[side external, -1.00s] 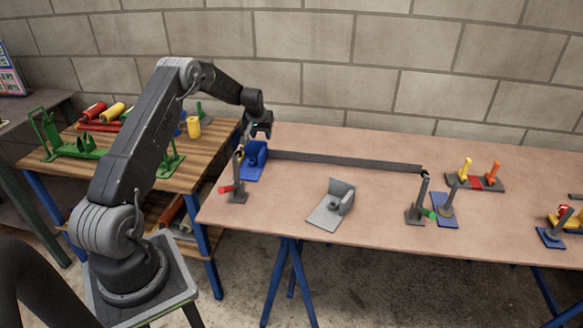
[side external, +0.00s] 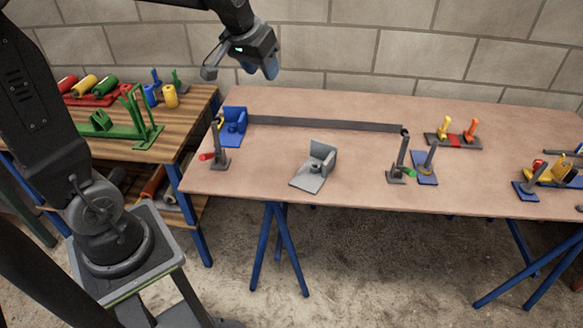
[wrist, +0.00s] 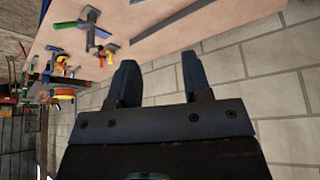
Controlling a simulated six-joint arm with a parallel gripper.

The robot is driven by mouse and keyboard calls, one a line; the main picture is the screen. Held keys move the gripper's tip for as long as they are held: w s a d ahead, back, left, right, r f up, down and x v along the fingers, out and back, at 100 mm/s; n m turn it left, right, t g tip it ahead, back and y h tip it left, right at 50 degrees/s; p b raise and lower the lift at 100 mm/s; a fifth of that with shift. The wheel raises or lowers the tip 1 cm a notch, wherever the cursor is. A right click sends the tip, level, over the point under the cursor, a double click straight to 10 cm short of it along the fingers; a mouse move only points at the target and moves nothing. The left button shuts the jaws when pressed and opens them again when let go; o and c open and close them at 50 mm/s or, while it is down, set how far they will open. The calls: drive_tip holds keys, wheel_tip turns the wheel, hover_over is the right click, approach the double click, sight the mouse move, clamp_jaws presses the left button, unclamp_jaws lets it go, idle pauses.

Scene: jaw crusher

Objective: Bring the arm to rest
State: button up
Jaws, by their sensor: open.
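My gripper (side external: 262,68) is raised in the air above the back left of the pinkish table (side external: 310,205), in front of the block wall. In the wrist view my gripper (wrist: 160,80) shows two dark fingers set apart with nothing between them. It touches nothing. My arm reaches up and out of the top of the side view, so part of it is hidden.
On the table stand a blue bracket (side external: 234,126), a long dark bar (side external: 320,124), a grey bracket (side external: 316,168), a post with a green tip (side external: 398,162) and a post with a red tip (side external: 219,150). A wooden bench (side external: 185,125) with green stands and coloured rollers is at left.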

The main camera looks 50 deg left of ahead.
drive_tip(key=s+d+m, duration=0.1)
drive_tip(key=s+d, duration=0.4)
drive_tip(key=s, duration=0.4)
drive_tip(key=s+d+f+m+h, duration=0.1)
drive_tip(key=s+d+m, duration=0.1)
drive_tip(key=s+d, duration=0.4)
drive_tip(key=s, duration=0.3)
drive_tip(key=shift+s+d+m+t+h, duration=0.15)
drive_tip(key=shift+s+m+t+h, duration=0.15)
drive_tip(key=shift+s, duration=0.05)
